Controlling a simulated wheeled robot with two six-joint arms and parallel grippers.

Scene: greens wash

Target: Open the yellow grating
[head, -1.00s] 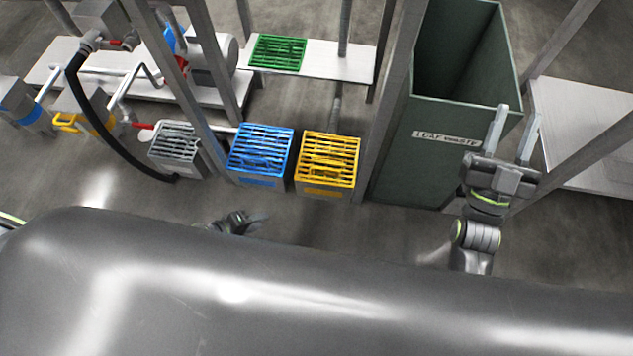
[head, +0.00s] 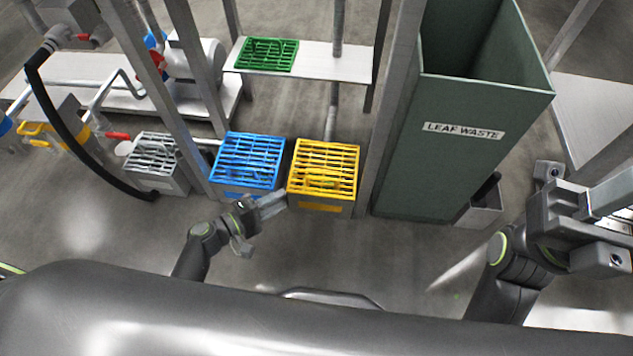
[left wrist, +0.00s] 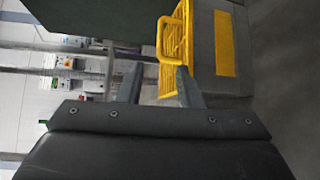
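The yellow grating (head: 325,165) lies flat on top of a grey box (head: 318,207) with a yellow label on its front. It looks closed. In the left wrist view the grating (left wrist: 178,42) shows edge-on with its raised yellow handle (left wrist: 163,40). My left gripper (head: 274,204) is just left of and in front of the yellow-topped box. Its two fingers are apart in the left wrist view (left wrist: 158,92), with the handle beyond them and nothing between. My right gripper (head: 612,208) is at the right edge of the head view, its fingertips cut off.
A box with a blue grating (head: 247,158) stands close left, and one with a grey grating (head: 153,153) farther left. A green grating (head: 267,54) lies on the shelf behind. A post and the tall leaf waste bin (head: 450,165) stand to the right.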

